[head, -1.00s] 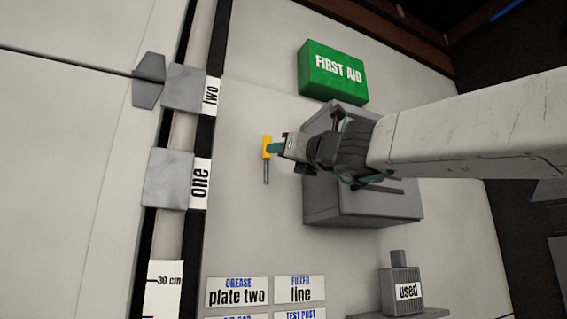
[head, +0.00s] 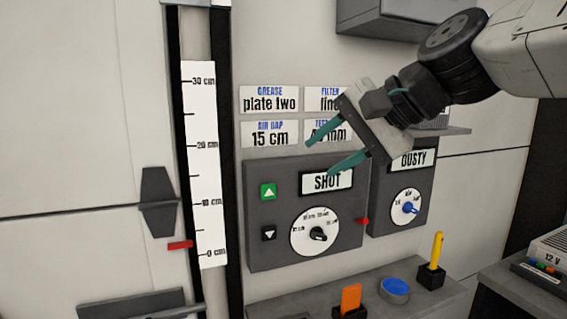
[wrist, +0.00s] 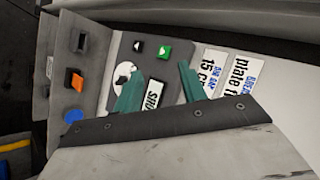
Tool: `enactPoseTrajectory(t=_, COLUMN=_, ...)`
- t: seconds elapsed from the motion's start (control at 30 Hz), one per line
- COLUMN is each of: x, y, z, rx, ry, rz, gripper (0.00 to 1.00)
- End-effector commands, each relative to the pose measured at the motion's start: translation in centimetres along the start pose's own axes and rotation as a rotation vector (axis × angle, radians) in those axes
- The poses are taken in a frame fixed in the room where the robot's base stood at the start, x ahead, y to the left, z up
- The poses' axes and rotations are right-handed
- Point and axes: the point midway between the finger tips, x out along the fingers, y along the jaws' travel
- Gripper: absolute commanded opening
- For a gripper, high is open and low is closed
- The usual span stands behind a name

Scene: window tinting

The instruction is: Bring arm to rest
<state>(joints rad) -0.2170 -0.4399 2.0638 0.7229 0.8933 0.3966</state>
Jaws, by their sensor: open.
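My gripper (head: 326,153) is open, with its two green fingers apart and nothing between them. In the head view it hangs in front of the wall, over the upper edge of the grey control panel (head: 262,222) with the "SHUT" display (head: 327,182). My arm comes in from the upper right. In the wrist view the fingers (wrist: 160,92) show above the panel's display (wrist: 155,95), with the green up button (wrist: 164,53) beyond them. Whether the fingers touch the panel cannot be told.
A second panel reads "DUSTY" (head: 412,160). Below is a shelf with an orange item (head: 351,298), a blue-topped round pot (head: 394,289) and a yellow-handled tool (head: 437,250). A ruler (head: 203,150) stands at left, with a red marker (head: 180,245) beside it. Cards hang above the panel.

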Motion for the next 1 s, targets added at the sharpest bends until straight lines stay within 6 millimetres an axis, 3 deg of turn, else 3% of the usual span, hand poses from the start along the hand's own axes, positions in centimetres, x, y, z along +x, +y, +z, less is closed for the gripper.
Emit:
enactPoseTrajectory(t=0.03, x=-0.1, y=3.9, z=1.1, rx=-0.084, ry=-0.021, rz=0.096, gripper=0.41)
enactPoseTrajectory(t=0.1, x=-0.4, y=9.1, z=2.6, rx=-0.203, ry=-0.064, rz=0.231, gripper=0.41)
enactPoseTrajectory(t=0.3, x=-3.3, y=23.1, z=6.7, rx=-0.449, ry=-0.226, rz=0.586, gripper=0.41)
enactPoseTrajectory(t=0.4, x=-5.2, y=28.3, z=8.4, rx=-0.503, ry=-0.29, rz=0.722, gripper=0.41)
enactPoseTrajectory(t=0.5, x=-6.7, y=32.0, z=9.7, rx=-0.501, ry=-0.304, rz=0.81, gripper=0.41)
enactPoseTrajectory(t=0.57, x=-7.1, y=32.8, z=10.0, rx=-0.49, ry=-0.288, rz=0.821, gripper=0.41)
enactPoseTrajectory(t=1.0, x=-7.6, y=32.6, z=9.8, rx=-0.474, ry=-0.257, rz=0.815, gripper=0.41)
